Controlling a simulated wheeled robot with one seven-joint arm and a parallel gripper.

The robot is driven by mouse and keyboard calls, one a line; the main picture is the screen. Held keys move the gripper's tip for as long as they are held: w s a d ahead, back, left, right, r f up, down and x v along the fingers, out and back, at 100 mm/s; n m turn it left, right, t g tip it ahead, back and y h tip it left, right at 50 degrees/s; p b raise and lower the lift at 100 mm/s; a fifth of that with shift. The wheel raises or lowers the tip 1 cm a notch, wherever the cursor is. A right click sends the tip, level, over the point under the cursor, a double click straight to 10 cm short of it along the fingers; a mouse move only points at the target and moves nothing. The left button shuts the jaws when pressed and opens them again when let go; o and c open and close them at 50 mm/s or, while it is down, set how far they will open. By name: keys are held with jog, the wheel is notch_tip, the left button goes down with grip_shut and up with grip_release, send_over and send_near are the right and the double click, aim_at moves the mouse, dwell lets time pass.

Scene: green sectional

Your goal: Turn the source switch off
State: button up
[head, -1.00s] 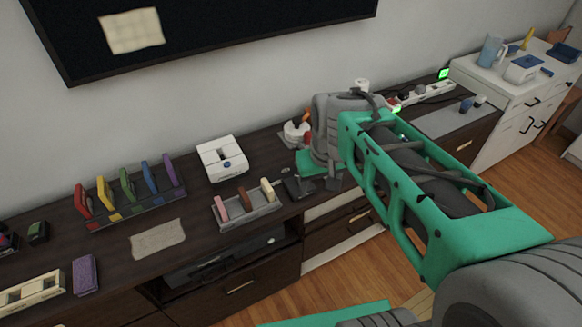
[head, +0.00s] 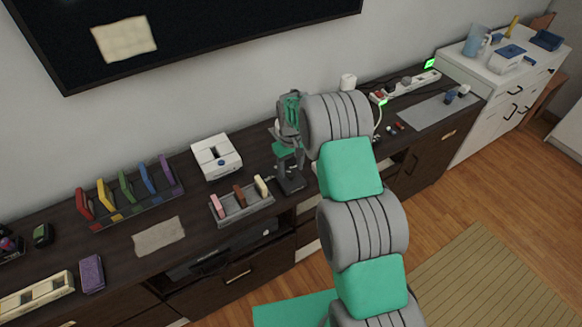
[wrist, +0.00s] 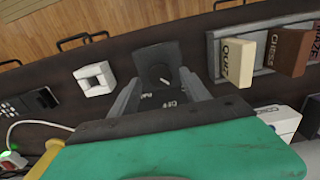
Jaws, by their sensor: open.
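The source switch (wrist: 158,68) appears to be a dark, flat-faced knob with a short white mark on its face. In the wrist view it sits at the upper middle, with small white lettering just below it, one word of which seems to read "Off". My gripper (wrist: 161,78) is open, its two grey fingers reaching to either side of the knob's lower part. I cannot tell whether they touch it. In the head view my gripper (head: 291,172) points down over the dark plate of the switch (head: 293,187), partly covering it.
A grey tray (head: 243,211) with upright blocks stands close left of my gripper. A white box (head: 216,157) stands behind it. In the wrist view a white rocker device (wrist: 95,80) lies left of the knob. A power strip (head: 405,88) lies at the back right.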

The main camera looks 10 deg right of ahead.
jog(key=shift+f, duration=0.6)
jog(key=shift+c, duration=0.5)
grip_shut()
